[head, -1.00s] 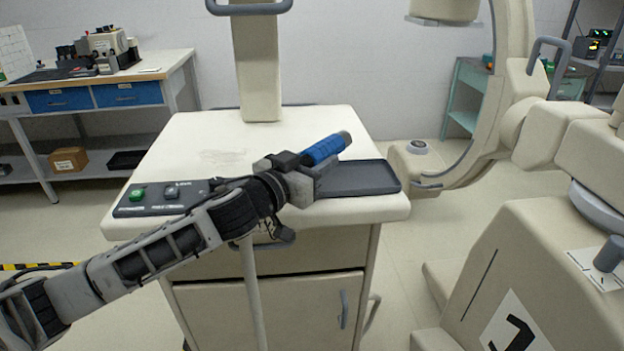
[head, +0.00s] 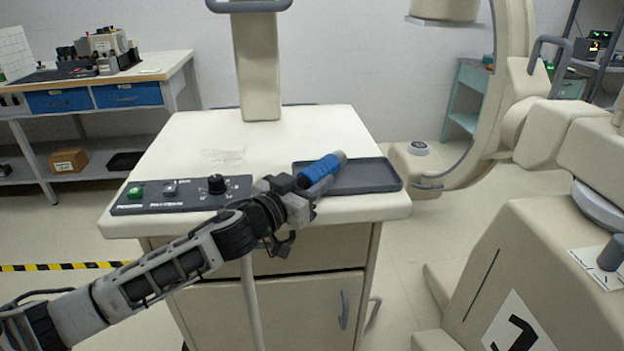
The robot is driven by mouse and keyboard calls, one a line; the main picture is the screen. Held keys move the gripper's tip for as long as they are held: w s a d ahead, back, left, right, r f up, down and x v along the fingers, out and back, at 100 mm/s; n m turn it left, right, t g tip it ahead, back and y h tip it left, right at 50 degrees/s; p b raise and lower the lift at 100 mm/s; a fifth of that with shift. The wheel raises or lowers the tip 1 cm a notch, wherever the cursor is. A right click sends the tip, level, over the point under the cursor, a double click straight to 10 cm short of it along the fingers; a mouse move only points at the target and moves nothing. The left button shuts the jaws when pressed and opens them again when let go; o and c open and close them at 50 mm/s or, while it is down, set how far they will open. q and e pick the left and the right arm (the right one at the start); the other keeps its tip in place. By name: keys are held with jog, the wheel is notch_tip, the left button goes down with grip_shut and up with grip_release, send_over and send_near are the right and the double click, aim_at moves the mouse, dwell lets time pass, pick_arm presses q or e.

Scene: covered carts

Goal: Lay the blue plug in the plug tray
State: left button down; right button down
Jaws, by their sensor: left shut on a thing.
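The blue plug (head: 321,169) has a ribbed blue body and a grey end pointing up and right. My left gripper (head: 309,184) is shut on its near end. The dark plug tray (head: 372,178) lies on the right front part of the cart top (head: 225,133). The plug is over the left part of the tray, tilted a little. I cannot tell whether it touches the tray floor. The gripper hides the tray's near left corner. My right gripper is not in view.
A control panel (head: 150,198) with a green button and a black knob lies left of the tray. A post (head: 257,75) rises at the back of the cart. A large beige machine (head: 540,250) stands on the right. The cart top behind the tray is clear.

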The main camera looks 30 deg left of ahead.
pick_arm(q)
jog(key=c, duration=1)
grip_release()
jog(key=shift+o, duration=0.4)
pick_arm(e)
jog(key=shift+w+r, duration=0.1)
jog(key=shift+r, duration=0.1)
pick_arm(q)
jog(key=shift+r, duration=0.15)
jog(key=shift+r+p, duration=0.5)
jog(key=shift+p, duration=0.05)
jog(key=s, duration=0.2)
jog(key=s+b, duration=0.1)
jog(key=s, duration=0.1)
jog(key=shift+a+f, duration=0.3)
jog(key=shift+a, duration=0.1)
jog(key=s+a+b, duration=0.1)
jog(key=s, duration=0.7)
jog(key=shift+a+r, duration=0.25)
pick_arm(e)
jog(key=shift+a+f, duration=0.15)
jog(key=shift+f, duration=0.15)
